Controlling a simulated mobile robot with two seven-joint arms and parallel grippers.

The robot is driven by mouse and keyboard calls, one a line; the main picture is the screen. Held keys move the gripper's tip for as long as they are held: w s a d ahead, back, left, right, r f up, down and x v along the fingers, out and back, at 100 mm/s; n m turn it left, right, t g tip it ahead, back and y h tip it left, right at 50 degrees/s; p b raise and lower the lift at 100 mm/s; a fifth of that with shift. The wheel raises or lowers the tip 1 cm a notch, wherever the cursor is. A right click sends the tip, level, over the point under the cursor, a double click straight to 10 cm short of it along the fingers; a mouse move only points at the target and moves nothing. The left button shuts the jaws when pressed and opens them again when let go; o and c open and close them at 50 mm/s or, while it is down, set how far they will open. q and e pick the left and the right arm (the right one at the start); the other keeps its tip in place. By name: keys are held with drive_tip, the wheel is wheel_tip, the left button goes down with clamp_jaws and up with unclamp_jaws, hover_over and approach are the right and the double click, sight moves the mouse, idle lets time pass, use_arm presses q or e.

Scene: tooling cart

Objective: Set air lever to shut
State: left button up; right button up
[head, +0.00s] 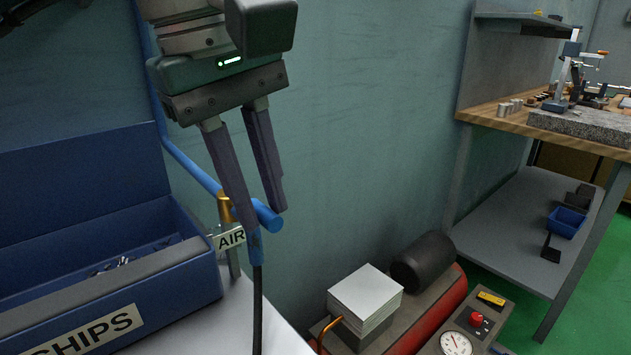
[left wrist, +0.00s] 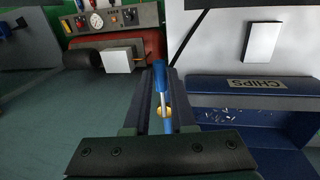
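The air valve (head: 226,210) is brass-coloured and sits on a blue pipe above an AIR label (head: 230,238). Its lever has a blue grip (head: 267,217); in the left wrist view the blue grip (left wrist: 160,77) and its silver stem point away from the brass body. My left gripper (head: 260,213) reaches down over the lever with its fingers apart. In the left wrist view the lever lies between the two fingers (left wrist: 162,80), with no clear sign of a grip on it. Whether either finger touches it I cannot tell. My right gripper is not in view.
A blue CHIPS bin (head: 110,300) stands close at left. A black hose (head: 257,300) hangs below the valve. A red compressor (head: 440,310) with a white block (head: 365,295) and gauge is at lower right. A workbench (head: 510,122) stands farther right.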

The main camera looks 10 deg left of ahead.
use_arm(q)
clamp_jaws()
idle(1.0)
